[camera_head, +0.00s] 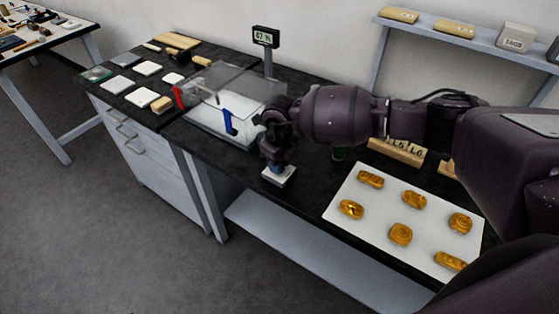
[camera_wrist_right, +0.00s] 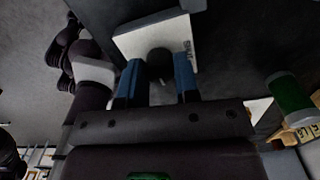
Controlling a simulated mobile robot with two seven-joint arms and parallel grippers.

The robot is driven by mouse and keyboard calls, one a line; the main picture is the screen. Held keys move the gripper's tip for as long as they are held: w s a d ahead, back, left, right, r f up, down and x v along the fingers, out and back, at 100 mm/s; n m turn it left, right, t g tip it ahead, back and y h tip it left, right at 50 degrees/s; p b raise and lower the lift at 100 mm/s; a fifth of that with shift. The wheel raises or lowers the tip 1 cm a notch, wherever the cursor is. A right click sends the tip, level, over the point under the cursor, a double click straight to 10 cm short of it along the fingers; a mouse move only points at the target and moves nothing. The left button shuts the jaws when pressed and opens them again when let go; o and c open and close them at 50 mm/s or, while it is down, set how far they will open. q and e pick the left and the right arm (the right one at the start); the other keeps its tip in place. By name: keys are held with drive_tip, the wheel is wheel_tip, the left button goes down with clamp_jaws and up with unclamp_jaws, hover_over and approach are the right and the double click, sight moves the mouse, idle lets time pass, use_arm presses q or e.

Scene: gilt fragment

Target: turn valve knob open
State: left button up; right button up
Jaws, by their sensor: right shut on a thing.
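My right gripper (camera_head: 278,168) comes down at the front edge of the dark bench, over a small white block (camera_head: 284,181). In the right wrist view my right gripper (camera_wrist_right: 158,80) has its two blue fingers on either side of a dark round knob (camera_wrist_right: 160,61). It is shut on that knob, which sits on the white block (camera_wrist_right: 130,43) with dark lettering on its face. The fingers hide the knob in the head view. How far the knob is turned cannot be told. My left gripper is not in view.
A clear-lidded box (camera_head: 236,83) with a blue handle (camera_head: 228,121) stands left of the gripper. A white board (camera_head: 375,217) with several gilt pieces lies to the right. A small display (camera_head: 265,36) stands behind. A green cylinder (camera_wrist_right: 290,93) is near the hand.

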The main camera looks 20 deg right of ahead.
drive_tip(key=shift+m, duration=0.3)
drive_tip(key=o, duration=0.8)
drive_tip(key=shift+o, duration=0.6)
drive_tip(key=shift+r, duration=0.1)
wheel_tip(320, 180, up, 11)
drive_tip(key=shift+f, duration=0.2)
